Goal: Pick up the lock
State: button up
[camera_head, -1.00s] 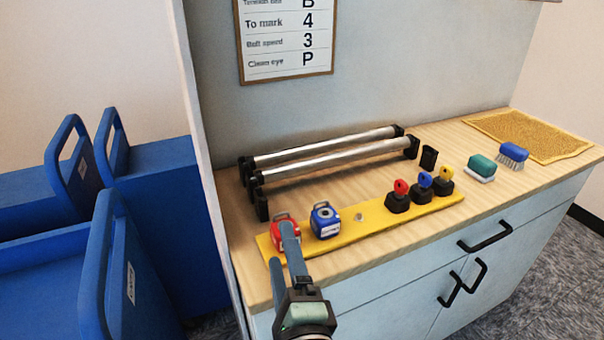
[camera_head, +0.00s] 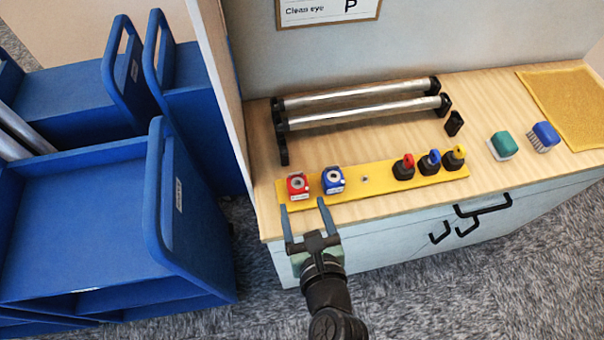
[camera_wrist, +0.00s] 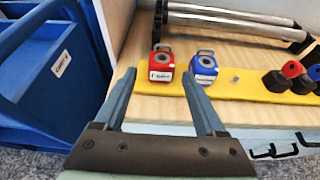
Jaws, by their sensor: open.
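Two padlock-like blocks stand side by side at the left end of a yellow strip (camera_head: 385,183) on the wooden counter. The red lock (camera_head: 298,186) is on the left and the blue lock (camera_head: 333,180) is on the right. In the wrist view, the red lock (camera_wrist: 161,64) and blue lock (camera_wrist: 204,68) show shackles on top. My gripper (camera_head: 304,205) is open and empty at the counter's front edge, just in front of the two locks.
Black bases with red (camera_head: 404,167), blue (camera_head: 430,162) and yellow (camera_head: 454,158) keys stand on the strip. Metal rollers (camera_head: 360,112) lie behind. A green eraser (camera_head: 503,145) and blue brush (camera_head: 543,137) are at right. Blue carts (camera_head: 160,215) stand left.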

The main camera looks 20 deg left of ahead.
jog(key=x, duration=0.6)
jog(key=shift+a, duration=0.15)
jog(key=shift+d+x, duration=0.2)
jog(key=shift+x, duration=2.45)
jog(key=shift+w, duration=0.1)
grip_shut()
notch_tip(320, 180, up, 10)
jog(key=p, duration=0.3)
notch_tip(320, 180, up, 4)
jog(key=p, duration=0.5)
send_over(297, 181)
jog(key=w+a, duration=0.1)
jog(key=w, duration=0.1)
jog(key=shift+s+a+r, duration=0.1)
jog(key=shift+r, duration=0.15)
